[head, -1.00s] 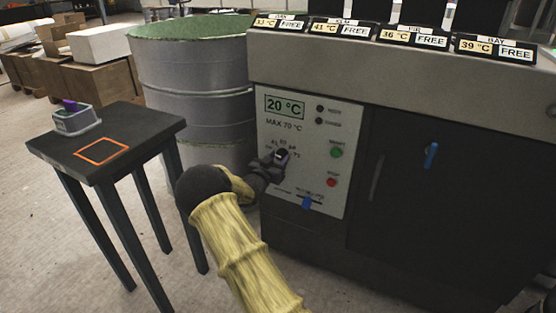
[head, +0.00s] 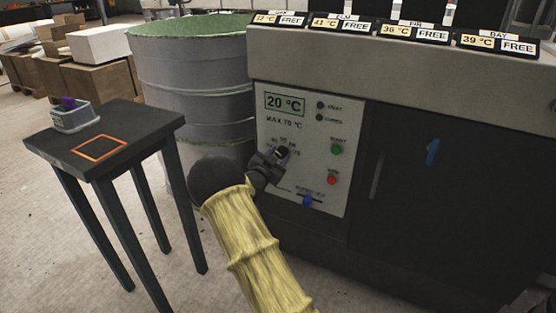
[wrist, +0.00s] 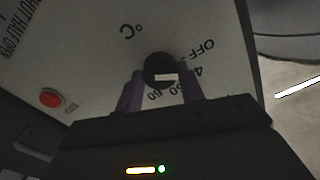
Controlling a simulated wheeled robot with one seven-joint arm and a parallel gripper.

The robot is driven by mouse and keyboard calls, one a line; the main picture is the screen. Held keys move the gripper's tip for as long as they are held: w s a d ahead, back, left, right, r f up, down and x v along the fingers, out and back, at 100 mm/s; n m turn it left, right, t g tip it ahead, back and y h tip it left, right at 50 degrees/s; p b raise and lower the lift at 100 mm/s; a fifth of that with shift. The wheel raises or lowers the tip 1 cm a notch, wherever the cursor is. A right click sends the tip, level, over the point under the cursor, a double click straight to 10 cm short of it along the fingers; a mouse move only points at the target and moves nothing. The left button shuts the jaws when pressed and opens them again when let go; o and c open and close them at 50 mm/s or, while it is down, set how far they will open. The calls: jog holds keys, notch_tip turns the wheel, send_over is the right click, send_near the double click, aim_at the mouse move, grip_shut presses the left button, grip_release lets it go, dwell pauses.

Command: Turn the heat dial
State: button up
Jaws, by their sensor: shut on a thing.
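The heat dial (wrist: 160,72) is a round black knob with a white mark, set on the pale control panel (head: 310,178) of the dark machine. In the wrist view, printed OFF and numbers lie around its right and lower side. My gripper (head: 279,156) reaches the panel from the left in the head view. In the wrist view its two purple-grey fingers (wrist: 160,92) stand on either side of the dial, shut on it. The display (head: 285,103) above reads 20 °C, with MAX 70 °C printed below it. My gripper hides part of the dial's scale in the head view.
A green button (head: 337,149), a red button (head: 331,180) and a blue slider (head: 307,201) are near the dial. A black table (head: 150,122) with an orange square and a small bin (head: 73,117) stands left. A large drum (head: 195,80) is behind.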

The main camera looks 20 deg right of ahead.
jog(key=m+b, duration=0.1)
jog(key=m, duration=0.1)
jog(key=m+b, duration=0.3)
jog(key=m, duration=0.1)
jog(key=shift+f, duration=0.25)
jog(key=m+b, duration=0.3)
jog(key=m, duration=0.1)
jog(key=shift+b, duration=0.3)
jog(key=shift+r+m+b, duration=0.15)
jog(key=shift+m+b, duration=0.2)
jog(key=shift+m, duration=0.35)
jog(key=o, duration=1)
jog(key=shift+r, duration=0.1)
